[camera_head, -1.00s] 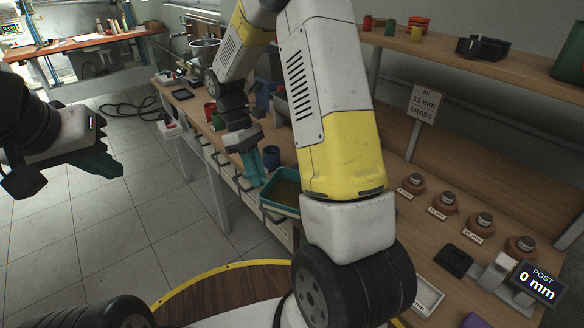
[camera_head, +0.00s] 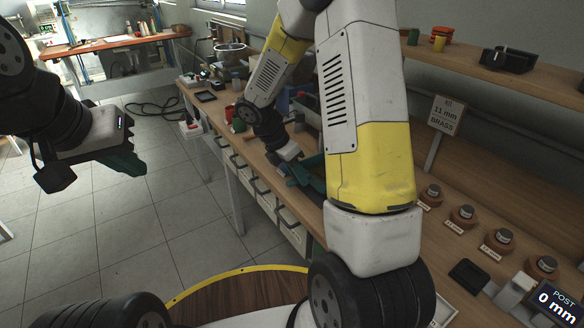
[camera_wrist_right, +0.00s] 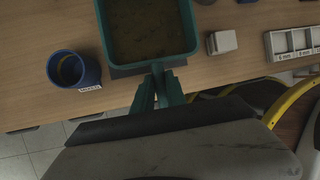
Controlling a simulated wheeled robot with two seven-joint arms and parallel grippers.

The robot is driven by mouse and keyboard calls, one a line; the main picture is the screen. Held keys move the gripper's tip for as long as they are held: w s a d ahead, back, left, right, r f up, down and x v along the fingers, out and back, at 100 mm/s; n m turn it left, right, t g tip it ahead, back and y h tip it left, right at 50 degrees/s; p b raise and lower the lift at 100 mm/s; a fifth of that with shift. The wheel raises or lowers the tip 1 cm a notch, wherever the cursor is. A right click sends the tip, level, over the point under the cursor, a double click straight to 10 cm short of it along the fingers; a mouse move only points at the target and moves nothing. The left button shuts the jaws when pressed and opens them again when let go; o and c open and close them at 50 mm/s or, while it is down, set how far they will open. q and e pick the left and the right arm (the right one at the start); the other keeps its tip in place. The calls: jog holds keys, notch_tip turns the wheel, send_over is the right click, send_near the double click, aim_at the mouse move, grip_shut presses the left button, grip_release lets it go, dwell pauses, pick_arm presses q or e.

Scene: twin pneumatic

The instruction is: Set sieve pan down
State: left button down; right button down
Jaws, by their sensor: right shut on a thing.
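The sieve pan is a square teal tray with a brownish inside. In the right wrist view its rim (camera_wrist_right: 191,35) shows at the top, over the wooden bench. In the head view the right gripper (camera_head: 298,173) is at the bench's front edge, and the pan is mostly hidden behind my right arm. I cannot tell whether the pan touches the bench. My left gripper (camera_head: 128,162) hangs over the floor at the left, far from the pan; whether its jaws are open is unclear.
A blue cup (camera_wrist_right: 74,70) stands left of the pan on the bench (camera_wrist_right: 30,100). A small grey block (camera_wrist_right: 222,42) and a white compartment tray (camera_wrist_right: 292,42) are to the right. Some bare wood surrounds the pan.

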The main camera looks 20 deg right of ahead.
aim_at(315, 176)
jog(key=shift+w+d+f, duration=0.1)
jog(key=shift+w+d, duration=0.5)
jog(key=shift+d, duration=0.25)
jog(key=shift+w+d+f, duration=0.1)
jog(key=shift+d+f, duration=0.05)
jog(key=shift+f, duration=0.75)
jog(key=shift+w+d+f, duration=0.1)
jog(key=shift+f, duration=0.75)
jog(key=c, duration=1.4)
grip_release()
jog(key=shift+f, duration=0.1)
jog(key=shift+o, duration=0.2)
